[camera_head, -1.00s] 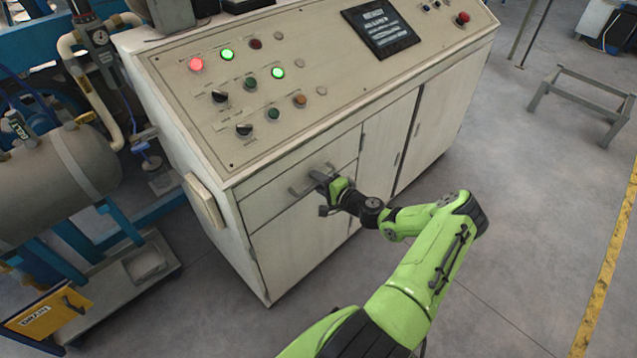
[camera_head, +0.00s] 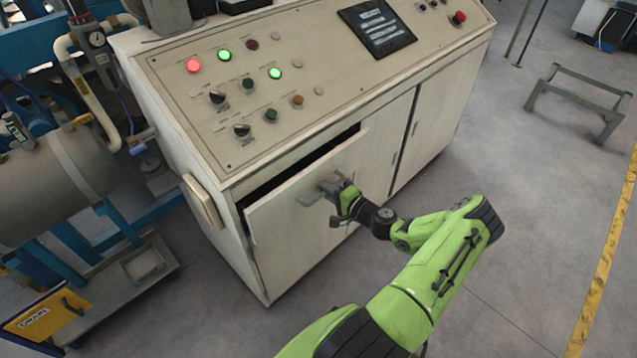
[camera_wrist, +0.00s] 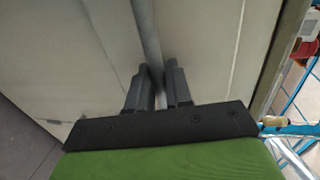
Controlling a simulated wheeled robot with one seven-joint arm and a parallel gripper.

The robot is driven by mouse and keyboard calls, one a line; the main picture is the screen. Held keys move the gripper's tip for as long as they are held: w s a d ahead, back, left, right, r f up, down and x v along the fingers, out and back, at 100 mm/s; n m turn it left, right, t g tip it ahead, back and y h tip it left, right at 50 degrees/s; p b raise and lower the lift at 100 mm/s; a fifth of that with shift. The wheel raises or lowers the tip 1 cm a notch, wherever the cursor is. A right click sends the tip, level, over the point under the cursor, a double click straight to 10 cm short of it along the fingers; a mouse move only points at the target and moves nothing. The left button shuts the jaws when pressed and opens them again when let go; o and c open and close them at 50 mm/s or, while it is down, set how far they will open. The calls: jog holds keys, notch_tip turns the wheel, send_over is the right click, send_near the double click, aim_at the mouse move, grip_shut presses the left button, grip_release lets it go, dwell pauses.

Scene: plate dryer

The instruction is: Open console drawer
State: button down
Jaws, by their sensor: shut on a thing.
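A grey bar handle (camera_head: 314,192) is fixed to the drawer front. My gripper (camera_head: 338,192) is at the handle's right part, with its fingers closed on it. In the wrist view the two dark fingers (camera_wrist: 158,88) sit on either side of the grey handle bar (camera_wrist: 147,45). The inside of the drawer is mostly hidden.
Cabinet doors (camera_head: 430,125) to the right of the drawer are closed. A grey tank (camera_head: 60,190) and blue frame stand at the left. A low metal stand (camera_head: 580,98) is at the right. The floor in front of the console is clear apart from my arm.

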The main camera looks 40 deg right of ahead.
jog(key=f+v, duration=0.2)
jog(key=v, duration=0.9)
jog(key=s+f+v, duration=0.1)
jog(key=f+v, duration=0.1)
jog(key=v, duration=0.9)
jog(key=shift+s+f, duration=0.2)
jog(key=shift+f, duration=0.15)
jog(key=shift+a, duration=0.1)
jog(key=c, duration=1.2)
grip_release()
jog(key=shift+c, duration=0.2)
jog(key=p+v, duration=0.1)
jog(key=v, duration=1.4)
jog(key=shift+s, duration=0.35)
jog(key=shift+r, duration=0.1)
